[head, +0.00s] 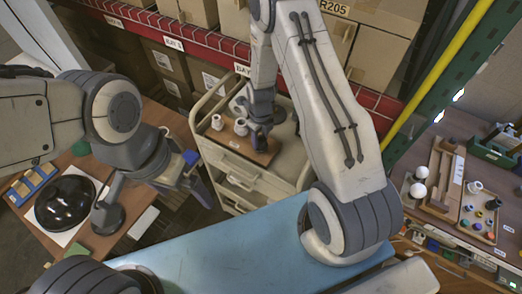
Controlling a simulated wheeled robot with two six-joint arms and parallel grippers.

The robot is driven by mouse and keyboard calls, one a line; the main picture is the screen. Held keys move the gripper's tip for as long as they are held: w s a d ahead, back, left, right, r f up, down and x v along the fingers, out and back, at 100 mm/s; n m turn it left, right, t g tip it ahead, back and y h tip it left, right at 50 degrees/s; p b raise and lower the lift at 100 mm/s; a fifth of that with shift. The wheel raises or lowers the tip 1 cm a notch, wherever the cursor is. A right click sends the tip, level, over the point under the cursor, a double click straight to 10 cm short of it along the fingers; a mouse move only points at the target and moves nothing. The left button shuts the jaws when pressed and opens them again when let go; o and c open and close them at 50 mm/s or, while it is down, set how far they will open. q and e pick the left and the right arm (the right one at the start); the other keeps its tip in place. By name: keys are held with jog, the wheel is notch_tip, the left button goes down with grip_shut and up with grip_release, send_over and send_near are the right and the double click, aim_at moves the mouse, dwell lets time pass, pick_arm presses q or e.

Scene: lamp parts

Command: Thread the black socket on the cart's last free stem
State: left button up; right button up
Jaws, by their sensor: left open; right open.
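The cart (243,170) stands in the middle with a brown board (255,153) on its top. Two white sockets (240,127) stand upright on the board's left part. My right gripper (260,140) points down at the board, just right of these sockets. It hides the part of the board under it, so I cannot tell whether a stem or the black socket is there. I cannot clearly pick out the black socket. My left gripper (198,184) is open, left of the cart and above the floor gap, apart from the board.
A brown table (150,195) at left holds a black dome (65,203) and a blue-yellow tray (32,183). A blue surface (235,250) lies in front. At right, a bench has a tray (462,222) of small coloured parts and white balls (418,190). Boxed shelves stand behind the cart.

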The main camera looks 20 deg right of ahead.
jog(key=f+n, duration=0.2)
jog(key=shift+s+n, duration=0.35)
jog(key=shift+n, duration=0.05)
jog(key=n+b, duration=0.1)
jog(key=n, duration=0.2)
jog(key=shift+a, duration=0.1)
jog(key=n, duration=0.4)
jog(key=shift+s, duration=0.1)
jog(key=shift+c, duration=1.1)
jog(key=o, duration=0.4)
jog(key=shift+o, duration=0.2)
jog(key=shift+w+r+b, duration=0.25)
jog(key=shift+r+b, duration=0.3)
jog(key=shift+b, duration=0.15)
pick_arm(q)
notch_tip(320, 180, down, 7)
jog(key=b, duration=0.3)
jog(key=shift+w, duration=0.45)
pick_arm(e)
notch_tip(320, 180, up, 12)
jog(key=shift+f, duration=0.25)
